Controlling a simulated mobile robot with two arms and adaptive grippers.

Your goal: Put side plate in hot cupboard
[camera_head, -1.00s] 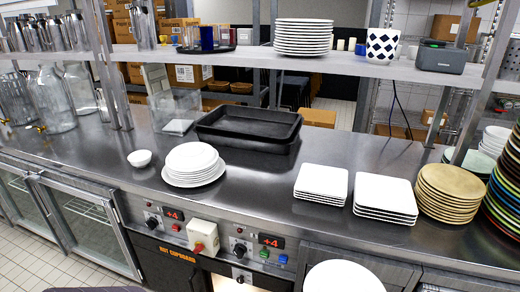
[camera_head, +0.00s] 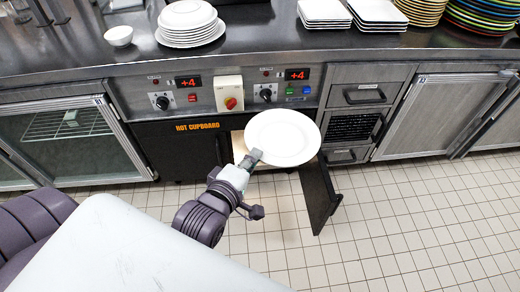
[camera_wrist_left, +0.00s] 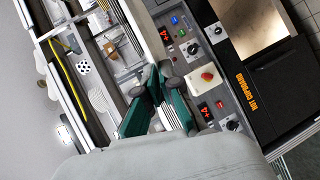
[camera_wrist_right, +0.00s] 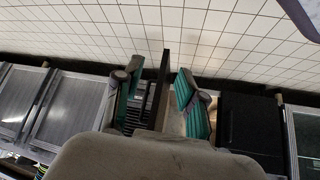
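A white round side plate (camera_head: 283,138) is tilted with its face towards the head camera, in front of the cupboard opening. My left gripper (camera_head: 252,158) has its fingers at the plate's lower left rim, closed on it. In the left wrist view my left gripper (camera_wrist_left: 157,72) has its fingertips close together; the plate is hard to make out there. The black hot cupboard (camera_head: 175,150) has a lit opening (camera_head: 238,146), partly hidden by the plate. Its door (camera_head: 318,195) stands open to the right. My right gripper (camera_wrist_right: 156,70) is open, with the dark door edge showing between its fingers.
A round plate stack (camera_head: 190,35), a small bowl (camera_head: 118,36) and square plates (camera_head: 376,18) stand on the counter above. Control knobs and a red switch (camera_head: 231,103) sit above the opening. The tiled floor (camera_head: 420,220) in front is clear.

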